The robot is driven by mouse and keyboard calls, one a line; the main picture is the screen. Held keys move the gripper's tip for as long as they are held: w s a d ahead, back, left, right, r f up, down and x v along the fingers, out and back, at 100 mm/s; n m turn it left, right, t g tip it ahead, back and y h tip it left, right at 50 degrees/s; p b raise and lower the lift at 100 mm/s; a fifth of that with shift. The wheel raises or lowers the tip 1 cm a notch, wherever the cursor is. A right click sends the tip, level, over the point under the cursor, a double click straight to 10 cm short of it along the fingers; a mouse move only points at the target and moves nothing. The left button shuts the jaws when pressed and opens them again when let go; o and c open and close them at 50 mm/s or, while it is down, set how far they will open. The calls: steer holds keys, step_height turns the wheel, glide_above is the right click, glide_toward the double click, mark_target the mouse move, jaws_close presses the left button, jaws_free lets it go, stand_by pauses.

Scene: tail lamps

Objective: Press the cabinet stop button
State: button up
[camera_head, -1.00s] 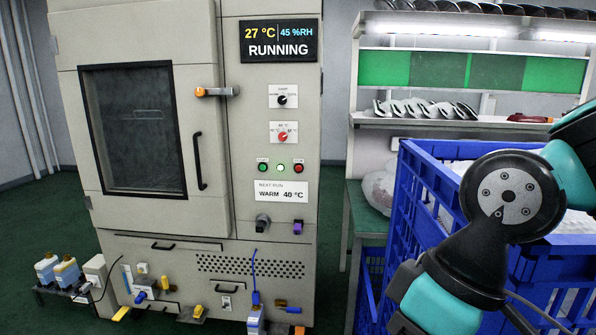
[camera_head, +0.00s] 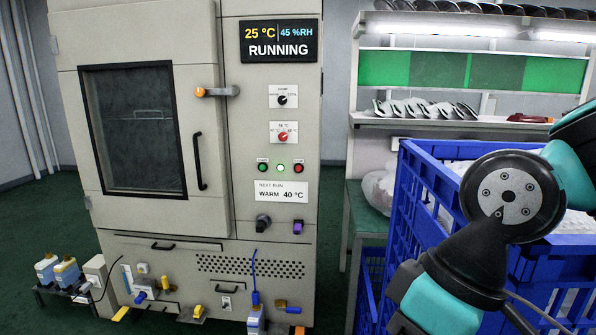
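The test cabinet (camera_head: 235,120) stands at left centre, with its windowed door (camera_head: 130,130) shut. Its display (camera_head: 279,42) reads 25 °C, 45 %RH and RUNNING. Below two selector knobs is a row with a green button (camera_head: 263,167) at left, a pale lit lamp (camera_head: 280,168) in the middle and a red button (camera_head: 298,168) at right. The small labels above the buttons are too small to read surely. A card (camera_head: 281,191) below reads NEXT RUN WARM 40 °C. Parts of my arm show at the right, well apart from the buttons. My gripper is out of view.
A blue crate (camera_head: 420,185) stands at right behind my arm. Behind it is a lit shelf unit (camera_head: 470,125) with lamp parts. Bottles and fittings (camera_head: 62,270) sit low at the cabinet's front left. Green floor shows between cabinet and bench.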

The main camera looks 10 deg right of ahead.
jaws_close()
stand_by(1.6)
